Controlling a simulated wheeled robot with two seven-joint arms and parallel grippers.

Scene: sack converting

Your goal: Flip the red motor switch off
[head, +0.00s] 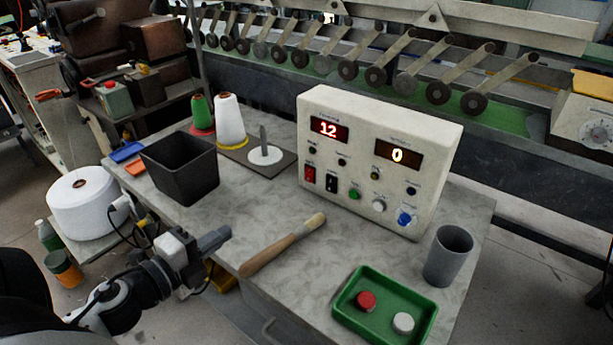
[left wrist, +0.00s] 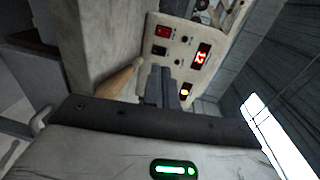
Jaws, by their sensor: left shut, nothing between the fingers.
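The cream control box (head: 345,200) stands at the back of the grey table, with two lit displays reading 12 and 0. Its red switch (head: 309,176) is at the lower left of the front panel, left of a black switch (head: 331,181). The red switch also shows in the left wrist view (left wrist: 161,33); I cannot tell its rocker position. My left gripper (head: 222,237) is shut and empty, in front of and to the left of the box, apart from the switch. Its closed fingers (left wrist: 165,84) point toward the panel in the left wrist view. My right gripper is not in view.
A wooden-handled tool (head: 285,245) lies between my left gripper and the box. A black bin (head: 180,170) stands left, thread cones (head: 230,121) behind it. A green tray (head: 350,318) with a red and a white piece and a grey cup (head: 447,257) are at right.

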